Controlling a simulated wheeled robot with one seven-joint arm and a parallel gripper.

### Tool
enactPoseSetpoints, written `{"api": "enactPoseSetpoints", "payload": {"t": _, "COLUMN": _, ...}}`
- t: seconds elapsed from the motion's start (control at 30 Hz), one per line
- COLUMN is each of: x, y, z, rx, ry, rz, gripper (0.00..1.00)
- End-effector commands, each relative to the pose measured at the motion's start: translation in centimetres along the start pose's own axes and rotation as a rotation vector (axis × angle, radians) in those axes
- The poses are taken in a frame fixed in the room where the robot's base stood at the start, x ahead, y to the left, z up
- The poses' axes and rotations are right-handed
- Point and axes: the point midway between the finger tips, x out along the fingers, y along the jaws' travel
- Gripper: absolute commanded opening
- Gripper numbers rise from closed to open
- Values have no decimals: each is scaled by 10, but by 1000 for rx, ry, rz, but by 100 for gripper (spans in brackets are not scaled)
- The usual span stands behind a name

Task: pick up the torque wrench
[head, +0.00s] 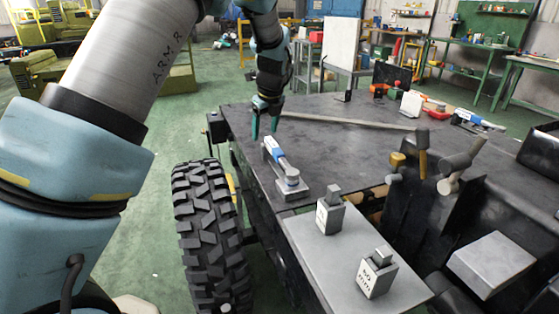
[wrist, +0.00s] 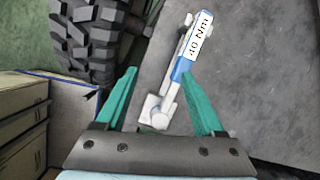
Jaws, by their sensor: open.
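A torque wrench with a blue and white grip (head: 274,149) lies along the left edge of the dark chassis deck in the head view, its grey end (head: 291,183) towards me on a flat grey block. In the wrist view the grip is labelled "40 Nm" (wrist: 197,42) and lies beyond the fingertips. Its lower metal part and a pale block (wrist: 152,112) show between the fingers. My gripper (head: 265,127) is above the deck just past the wrench's far end, pointing down. Its teal fingers (wrist: 159,73) are spread and empty. Whether they touch anything cannot be told.
Two grey weights (head: 330,212) (head: 377,273) stand on a grey plate nearer me. A long bar (head: 345,121) lies across the deck behind. A similar blue and white tool (head: 477,118) lies far right. Hammers (head: 422,150) stand at right. A tyre (head: 207,235) is below left. Mid-deck is clear.

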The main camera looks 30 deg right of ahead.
Motion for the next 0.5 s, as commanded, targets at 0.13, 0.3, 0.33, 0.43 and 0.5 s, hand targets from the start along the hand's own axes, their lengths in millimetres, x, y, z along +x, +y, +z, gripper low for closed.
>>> {"api": "enactPoseSetpoints", "payload": {"t": 0.13, "x": 2, "y": -40, "z": -19, "rx": 238, "ry": -31, "rz": -14, "gripper": 70}}
{"api": "enactPoseSetpoints", "payload": {"t": 0.3, "x": 15, "y": -51, "z": -24, "rx": 314, "ry": -39, "rz": -15, "gripper": 70}}
{"api": "enactPoseSetpoints", "payload": {"t": 0.33, "x": 19, "y": -51, "z": -24, "rx": 315, "ry": -39, "rz": -14, "gripper": 70}}
{"api": "enactPoseSetpoints", "payload": {"t": 0.43, "x": 35, "y": -50, "z": -23, "rx": 314, "ry": -39, "rz": -15, "gripper": 70}}
{"api": "enactPoseSetpoints", "payload": {"t": 0.5, "x": 45, "y": -50, "z": -23, "rx": 313, "ry": -38, "rz": -14, "gripper": 70}}
